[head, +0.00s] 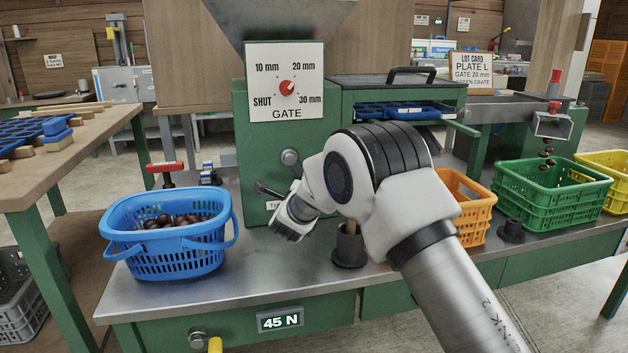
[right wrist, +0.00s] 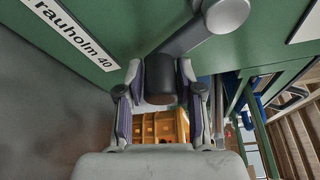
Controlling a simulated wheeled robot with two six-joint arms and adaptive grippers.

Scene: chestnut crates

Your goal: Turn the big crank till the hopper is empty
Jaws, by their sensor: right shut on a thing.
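The hopper (head: 280,12) is a grey metal funnel at the top; its inside is out of view. Below it is the green machine with a gate dial (head: 287,88), its red pointer toward 20 mm. The big crank's grey hub (head: 290,158) shows on the machine's front, and its arm (right wrist: 195,38) in the right wrist view. My right gripper (head: 284,229) is at the machine's front, and in the right wrist view its fingers are shut on the crank's dark handle (right wrist: 160,80). Chestnuts (head: 547,155) drop from the chute (head: 553,124) over the green crate (head: 535,188). My left gripper is not in view.
A blue basket (head: 168,262) with chestnuts stands left on the metal bench. An orange crate (head: 470,190) stands behind my right arm, a yellow crate (head: 605,165) at the far right. A black cup (head: 349,247) is beside my forearm. A display (head: 280,321) reads 45 N.

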